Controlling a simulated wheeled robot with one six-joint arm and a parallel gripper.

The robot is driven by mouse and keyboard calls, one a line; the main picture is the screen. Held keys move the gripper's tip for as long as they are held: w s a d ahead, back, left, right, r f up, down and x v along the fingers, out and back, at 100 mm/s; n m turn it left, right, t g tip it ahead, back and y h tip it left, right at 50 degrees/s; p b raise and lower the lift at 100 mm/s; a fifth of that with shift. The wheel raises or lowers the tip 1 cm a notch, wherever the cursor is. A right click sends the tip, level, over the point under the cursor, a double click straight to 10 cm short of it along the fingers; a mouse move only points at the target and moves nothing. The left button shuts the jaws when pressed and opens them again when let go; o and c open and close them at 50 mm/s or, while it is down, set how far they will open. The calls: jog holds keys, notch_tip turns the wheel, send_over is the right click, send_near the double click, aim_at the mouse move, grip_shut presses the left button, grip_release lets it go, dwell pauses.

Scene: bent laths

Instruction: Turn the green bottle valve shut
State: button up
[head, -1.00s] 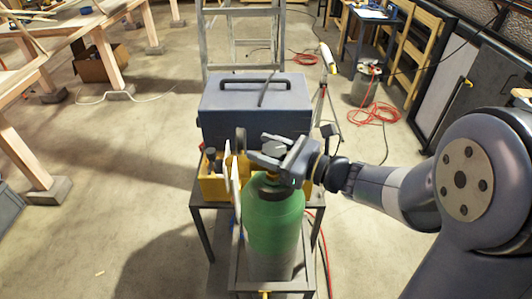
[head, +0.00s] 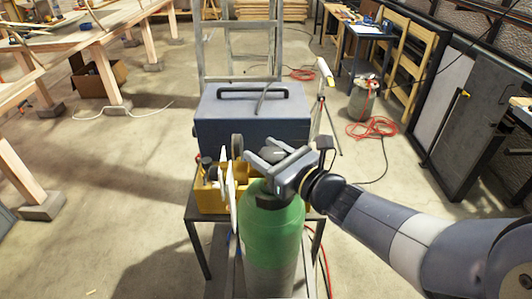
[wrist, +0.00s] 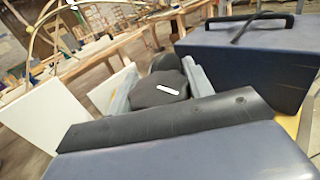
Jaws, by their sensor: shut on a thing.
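The green bottle (head: 272,232) stands upright in a metal frame in front of the small table. Its dark round valve knob (wrist: 158,89), with a short white mark on top, sits between my jaws in the wrist view. My gripper (head: 268,158) reaches in from the right above the bottle's top and is shut on the knob. In the head view the jaws mostly hide the knob and the bottle's neck.
A blue-grey case with a black handle (head: 253,119) stands close behind the bottle. A yellow box (head: 210,198) with tools is at its left, beside white upright plates (wrist: 68,118). A red hose (head: 372,129) lies on the floor at the right. Open floor lies left.

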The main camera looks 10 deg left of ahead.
jog(key=o, duration=1)
jog(key=shift+c, duration=0.2)
jog(key=v, duration=1)
jog(key=shift+s+d+b, duration=0.25)
jog(key=shift+d+b, duration=0.05)
jog(key=x, duration=1.1)
jog(key=shift+p, duration=0.35)
jog(key=shift+d, duration=0.2)
